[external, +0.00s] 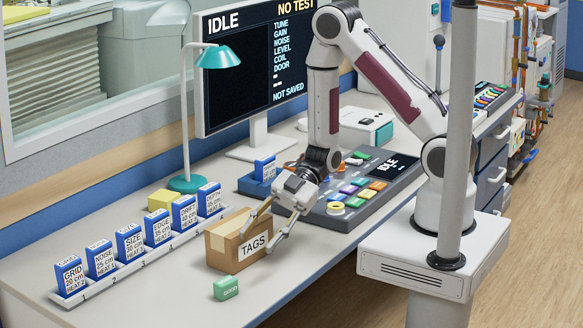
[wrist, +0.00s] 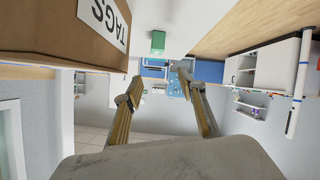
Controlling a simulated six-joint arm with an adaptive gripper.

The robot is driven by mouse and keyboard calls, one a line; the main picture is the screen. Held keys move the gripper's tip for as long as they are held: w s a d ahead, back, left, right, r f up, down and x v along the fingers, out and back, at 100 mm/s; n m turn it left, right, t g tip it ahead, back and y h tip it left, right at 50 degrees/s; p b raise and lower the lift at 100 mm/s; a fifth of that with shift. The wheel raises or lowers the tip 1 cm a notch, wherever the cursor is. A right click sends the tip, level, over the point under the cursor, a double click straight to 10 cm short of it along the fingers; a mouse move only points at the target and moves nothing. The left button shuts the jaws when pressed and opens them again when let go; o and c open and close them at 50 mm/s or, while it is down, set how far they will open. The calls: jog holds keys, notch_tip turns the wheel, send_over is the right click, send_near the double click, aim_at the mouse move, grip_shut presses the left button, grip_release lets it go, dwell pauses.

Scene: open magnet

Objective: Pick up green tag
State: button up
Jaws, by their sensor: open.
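The green tag (external: 226,287) is a small green block lying on the desk near its front edge, in front of the box. It also shows as a green block in the wrist view (wrist: 158,42), ahead of the fingertips. A brown cardboard box (external: 225,253) labelled TAGS stands beside it; the box fills the upper left of the wrist view (wrist: 50,30). My gripper (external: 263,228) is open and empty, with its fingers at the box's right side. In the wrist view its two fingers (wrist: 158,82) are spread with nothing between them.
A rack (external: 135,262) of several blue-and-white boxes runs along the desk's left. A control console (external: 350,195) with coloured buttons is behind my gripper. A teal lamp (external: 187,183), a monitor (external: 250,75) and a yellow block (external: 161,199) stand farther back. The desk around the tag is clear.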

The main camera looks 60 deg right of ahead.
aim_at(229, 278)
jog(key=f+m, duration=0.1)
jog(key=m, duration=0.1)
jog(key=f+m+t, duration=0.1)
jog(key=f+m, duration=0.1)
jog(key=shift+a, duration=0.2)
jog(key=shift+a, duration=0.1)
jog(key=shift+x, duration=3.1)
jog(key=shift+a+r, duration=0.1)
jog(key=shift+x, duration=2.75)
jog(key=shift+w+r, duration=0.1)
grip_shut()
